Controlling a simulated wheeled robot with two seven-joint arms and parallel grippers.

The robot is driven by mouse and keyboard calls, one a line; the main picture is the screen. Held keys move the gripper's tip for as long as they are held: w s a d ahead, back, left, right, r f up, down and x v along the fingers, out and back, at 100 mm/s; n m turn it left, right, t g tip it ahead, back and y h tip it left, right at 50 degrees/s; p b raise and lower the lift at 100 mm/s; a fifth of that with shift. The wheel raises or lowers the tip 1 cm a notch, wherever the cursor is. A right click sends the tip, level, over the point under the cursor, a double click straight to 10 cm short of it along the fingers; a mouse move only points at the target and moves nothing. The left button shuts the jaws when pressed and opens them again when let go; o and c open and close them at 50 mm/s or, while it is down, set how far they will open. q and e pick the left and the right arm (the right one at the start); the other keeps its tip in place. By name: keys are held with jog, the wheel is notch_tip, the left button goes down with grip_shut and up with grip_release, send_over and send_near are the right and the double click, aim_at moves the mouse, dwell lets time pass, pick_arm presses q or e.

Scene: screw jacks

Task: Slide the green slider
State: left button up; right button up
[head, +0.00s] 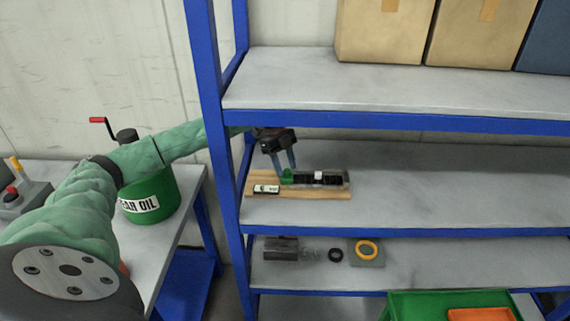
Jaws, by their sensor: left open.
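The green slider (287,177) sits at the left part of a dark rail (333,180) on a wooden board (312,194). The board lies at the left end of the middle shelf. A small white block (318,175) shows on the rail to the right of the slider. A small labelled plate (266,189) is on the board's front left. My left gripper (283,168) reaches in from the left and points down, open, with its fingertips right at the slider. I cannot tell whether they touch it. My right gripper is not in view.
A blue rack post (207,80) stands beside my left arm, and the upper shelf (390,88) is above the gripper. The middle shelf (450,190) is clear to the right. A green oil drum (150,197) stands on the left table. Small parts lie on the lower shelf (430,260).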

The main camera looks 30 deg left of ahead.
aim_at(271, 179)
pick_arm(q)
grip_shut()
jog(key=shift+s+a, duration=0.55)
jog(key=shift+a, duration=0.3)
jog(key=shift+s+a, duration=0.5)
jog(key=shift+a, duration=0.35)
jog(key=shift+s+a, duration=0.2)
jog(key=shift+a, duration=0.1)
jog(key=shift+w, duration=0.1)
grip_release()
jog(key=shift+a, duration=0.1)
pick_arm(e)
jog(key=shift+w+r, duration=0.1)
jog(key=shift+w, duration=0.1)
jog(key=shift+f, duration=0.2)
